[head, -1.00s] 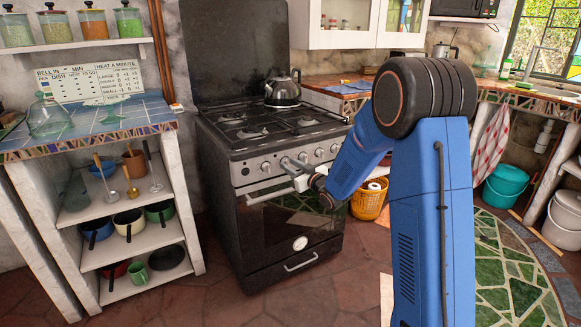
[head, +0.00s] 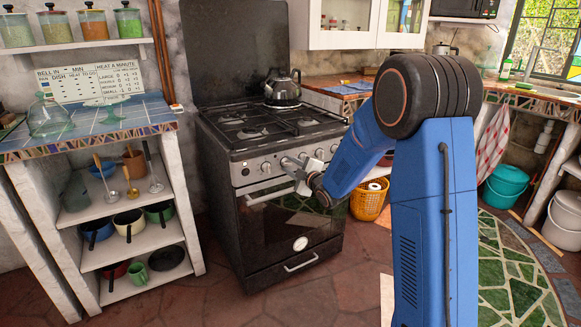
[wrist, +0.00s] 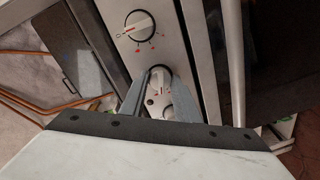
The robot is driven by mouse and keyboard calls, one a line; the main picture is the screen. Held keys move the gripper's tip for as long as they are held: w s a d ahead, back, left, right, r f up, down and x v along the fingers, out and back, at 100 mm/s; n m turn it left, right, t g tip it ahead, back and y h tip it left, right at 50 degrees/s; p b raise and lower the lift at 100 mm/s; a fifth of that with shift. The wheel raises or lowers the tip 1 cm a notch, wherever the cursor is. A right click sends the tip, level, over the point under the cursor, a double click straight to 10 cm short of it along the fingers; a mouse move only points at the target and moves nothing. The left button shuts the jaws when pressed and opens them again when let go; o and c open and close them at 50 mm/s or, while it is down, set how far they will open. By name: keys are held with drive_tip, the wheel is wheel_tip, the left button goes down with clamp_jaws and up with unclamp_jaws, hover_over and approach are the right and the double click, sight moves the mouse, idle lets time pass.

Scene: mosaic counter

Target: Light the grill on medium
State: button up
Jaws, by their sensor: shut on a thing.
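The stove (head: 222,165) is a dark cooker with a silver control panel and a row of round white knobs. My gripper (head: 288,162) reaches the panel from the right, at the knobs left of its middle. In the wrist view my gripper (wrist: 160,74) has its two grey fingers shut on a knob (wrist: 160,98), which is partly hidden between them. No label naming the grill is legible.
A black kettle (head: 283,88) stands on the hob at the back. The oven door handle (head: 262,197) runs just below the panel. An open shelf unit with pots (head: 128,222) is to the left, and an orange basket (head: 369,203) is to the right of the stove.

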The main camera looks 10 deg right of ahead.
drive_tip(key=n, duration=0.4)
drive_tip(key=shift+a+n+h, duration=0.1)
drive_tip(key=shift+n+h, duration=0.2)
drive_tip(key=shift+f, duration=0.1)
idle(0.5)
drive_tip(key=o, duration=1)
drive_tip(key=shift+o, duration=0.2)
drive_tip(key=shift+s, duration=0.1)
drive_tip(key=v, duration=1.7)
drive_tip(key=shift+s, duration=0.15)
drive_tip(key=shift+f, duration=0.1)
clamp_jaws()
